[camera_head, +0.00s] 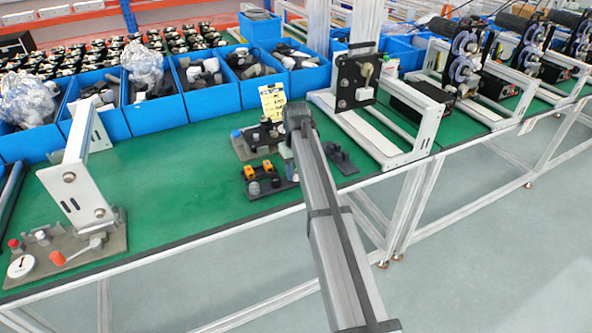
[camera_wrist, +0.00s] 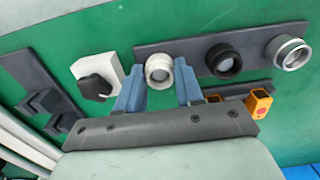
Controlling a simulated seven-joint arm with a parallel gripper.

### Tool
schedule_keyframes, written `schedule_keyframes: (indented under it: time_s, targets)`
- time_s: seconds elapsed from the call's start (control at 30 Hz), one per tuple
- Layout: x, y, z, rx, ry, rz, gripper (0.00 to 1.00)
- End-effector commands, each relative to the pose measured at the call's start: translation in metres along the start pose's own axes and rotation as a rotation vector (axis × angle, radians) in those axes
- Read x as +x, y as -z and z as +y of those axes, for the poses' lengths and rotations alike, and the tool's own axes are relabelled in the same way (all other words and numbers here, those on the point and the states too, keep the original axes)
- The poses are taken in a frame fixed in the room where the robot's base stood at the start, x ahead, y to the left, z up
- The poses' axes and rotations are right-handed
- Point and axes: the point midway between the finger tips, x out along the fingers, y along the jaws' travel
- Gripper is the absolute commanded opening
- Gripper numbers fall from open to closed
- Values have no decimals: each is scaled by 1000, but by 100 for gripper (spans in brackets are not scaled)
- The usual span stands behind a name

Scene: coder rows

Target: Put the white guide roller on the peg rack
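The white guide roller (camera_wrist: 159,72) is a short pale ring, seen nearly end-on in the wrist view. My gripper (camera_wrist: 160,82) has its two blue fingers against either side of it, shut on it. The roller overlaps the left end of the dark peg rack (camera_wrist: 190,47), in line with the rack's other rollers; whether it is seated on a peg or held just above, I cannot tell. In the head view my gripper (camera_head: 297,120) hides the roller, and the rack (camera_head: 268,193) shows partly beside my arm.
The rack bears a black roller (camera_wrist: 223,60) and a silver roller (camera_wrist: 290,52). A white block with a black knob (camera_wrist: 97,76) stands left of the fingers. Orange pieces (camera_wrist: 258,102) lie to the right.

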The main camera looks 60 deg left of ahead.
Motion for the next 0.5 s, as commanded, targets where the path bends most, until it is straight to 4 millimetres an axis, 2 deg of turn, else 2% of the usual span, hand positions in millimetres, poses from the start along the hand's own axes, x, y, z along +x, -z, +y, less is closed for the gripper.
schedule_keyframes:
  time_s: [0.03, 0.27, 0.5]
  targets:
    - [0, 0, 0, 0, 0, 0, 41]
    - [0, 0, 0, 0, 0, 0, 63]
    - [0, 0, 0, 0, 0, 0, 64]
